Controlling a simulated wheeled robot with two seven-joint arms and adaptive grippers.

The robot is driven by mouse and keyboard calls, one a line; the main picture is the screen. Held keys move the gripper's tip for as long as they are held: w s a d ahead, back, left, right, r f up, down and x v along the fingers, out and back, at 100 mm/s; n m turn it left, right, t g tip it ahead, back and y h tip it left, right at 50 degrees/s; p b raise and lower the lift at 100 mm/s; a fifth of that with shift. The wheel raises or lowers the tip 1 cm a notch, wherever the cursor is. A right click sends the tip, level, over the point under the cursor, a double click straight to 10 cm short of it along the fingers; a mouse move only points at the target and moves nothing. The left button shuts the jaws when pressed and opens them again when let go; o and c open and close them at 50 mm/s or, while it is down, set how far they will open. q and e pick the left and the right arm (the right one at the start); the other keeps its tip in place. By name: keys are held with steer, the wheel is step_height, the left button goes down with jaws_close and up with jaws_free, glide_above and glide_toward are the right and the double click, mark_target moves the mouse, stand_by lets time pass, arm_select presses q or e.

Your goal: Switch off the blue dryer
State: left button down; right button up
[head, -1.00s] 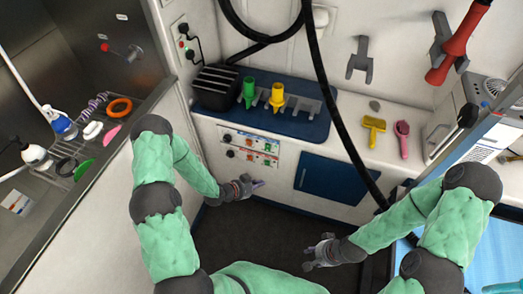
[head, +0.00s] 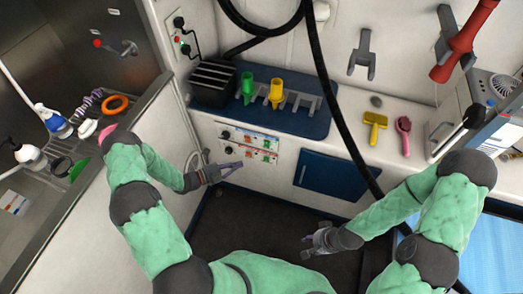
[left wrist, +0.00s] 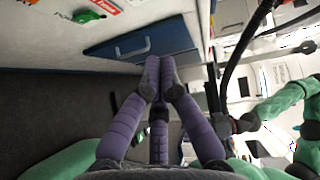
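A white control panel (head: 248,142) with two rows of coloured labels, small switches and black knobs is set in the cabinet front below the counter. I cannot make out which row belongs to a blue dryer. My left gripper (head: 238,167) is just below the panel's lower row in the head view, apart from it as far as I can tell. In the left wrist view its purple fingers (left wrist: 160,75) meet at the tips, empty. A green knob (left wrist: 90,16) and part of the panel show there at the upper left. My right gripper (head: 306,244) hangs open and empty over the dark floor.
A blue cabinet door (head: 337,176) is right of the panel. A green nozzle (head: 248,88) and a yellow nozzle (head: 276,92) stand on a blue mat above it. A black hose (head: 330,100) hangs across the counter. A red dryer (head: 462,42) hangs at the upper right.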

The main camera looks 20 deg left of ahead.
arm_select(q)
steer(key=b, duration=0.4)
glide_toward(267, 145)
steer(key=shift+s+d+f+x, duration=0.3)
steer(key=shift+s+d+x, duration=0.2)
steer(key=shift+x, duration=2.9)
steer(key=shift+s, duration=0.15)
